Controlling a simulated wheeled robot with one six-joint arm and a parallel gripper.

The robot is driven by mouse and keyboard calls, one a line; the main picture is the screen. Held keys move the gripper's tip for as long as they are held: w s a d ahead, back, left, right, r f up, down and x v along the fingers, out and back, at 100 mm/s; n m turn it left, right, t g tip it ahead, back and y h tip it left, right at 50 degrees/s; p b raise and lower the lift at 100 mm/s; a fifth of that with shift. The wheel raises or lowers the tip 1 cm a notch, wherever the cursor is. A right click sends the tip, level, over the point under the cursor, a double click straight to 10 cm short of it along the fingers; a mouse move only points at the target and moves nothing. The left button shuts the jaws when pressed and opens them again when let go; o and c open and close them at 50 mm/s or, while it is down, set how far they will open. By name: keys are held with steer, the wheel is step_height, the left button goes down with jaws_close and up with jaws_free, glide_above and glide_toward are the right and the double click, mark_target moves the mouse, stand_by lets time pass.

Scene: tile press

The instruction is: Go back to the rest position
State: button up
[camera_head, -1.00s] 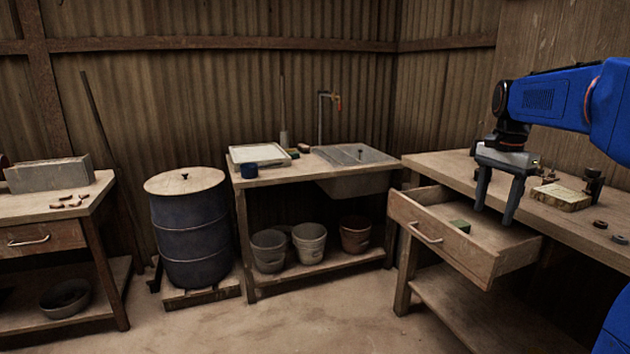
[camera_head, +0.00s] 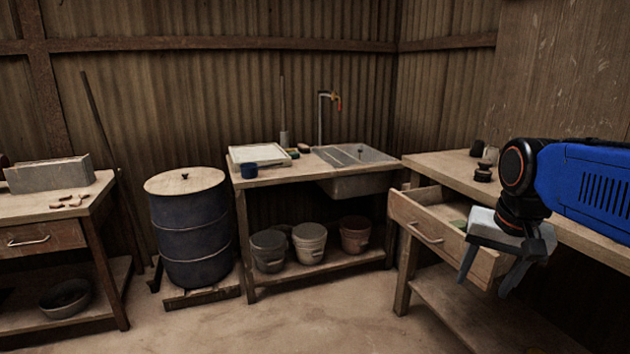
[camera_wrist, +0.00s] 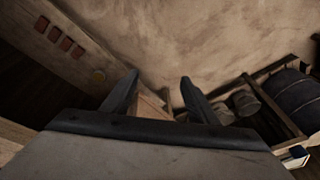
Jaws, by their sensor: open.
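My gripper (camera_head: 487,278) is open and empty in the head view, with its fingers pointing down in front of the open drawer (camera_head: 428,226) of the right bench. It hides part of that drawer. A green block (camera_head: 459,224) lies inside the drawer, partly hidden by my gripper. In the wrist view my gripper (camera_wrist: 160,82) shows two spread fingers with nothing between them, above the floor.
The right bench (camera_head: 440,166) has small dark items (camera_head: 483,172) on top. A sink bench (camera_head: 290,172) with several buckets below, a blue barrel (camera_head: 190,235) and a left bench (camera_head: 75,205) line the walls. The middle floor (camera_head: 320,320) is clear.

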steer(key=s+a+f+n+t, duration=0.1)
steer(key=s+a+f+n, duration=0.2)
steer(key=s+f, duration=0.7)
steer(key=shift+s+a+n+t, duration=0.4)
steer(key=shift+s+n, duration=0.15)
steer(key=shift+n, duration=0.65)
